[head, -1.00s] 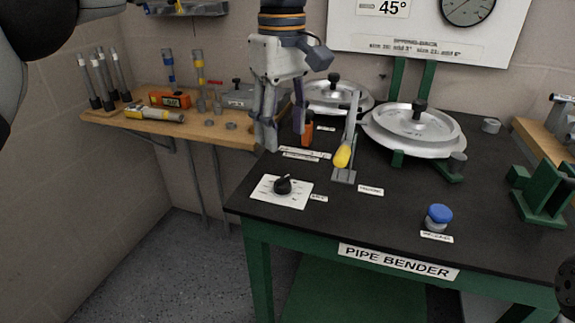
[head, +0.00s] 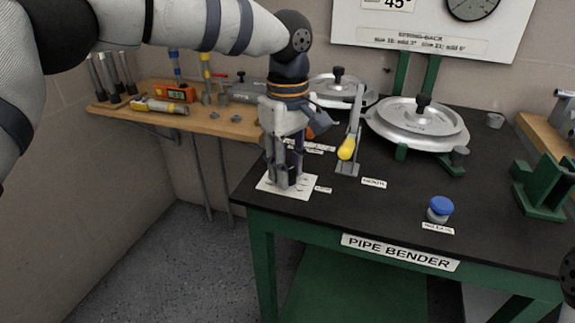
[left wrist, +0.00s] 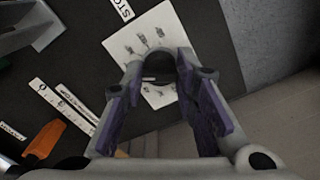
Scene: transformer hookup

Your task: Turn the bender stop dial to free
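The stop dial is a black knob on a white plate (head: 305,190) at the front left of the pipe bender table. In the head view the knob is hidden behind my left gripper (head: 283,184), which points down over the plate. In the left wrist view the dark knob (left wrist: 158,67) lies between the fingertips of my left gripper (left wrist: 160,75). The fingers are apart, one on each side of the knob; I cannot tell whether they touch it. The dial's pointer direction is hidden. My right gripper is not in view.
A lever with a yellow grip (head: 347,148) stands right of the plate. An orange handle (head: 319,126) is behind the gripper. A blue button (head: 439,207) is near the front edge, and a round bending die (head: 418,125) is behind. The black tabletop (head: 330,218) is clear around the plate.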

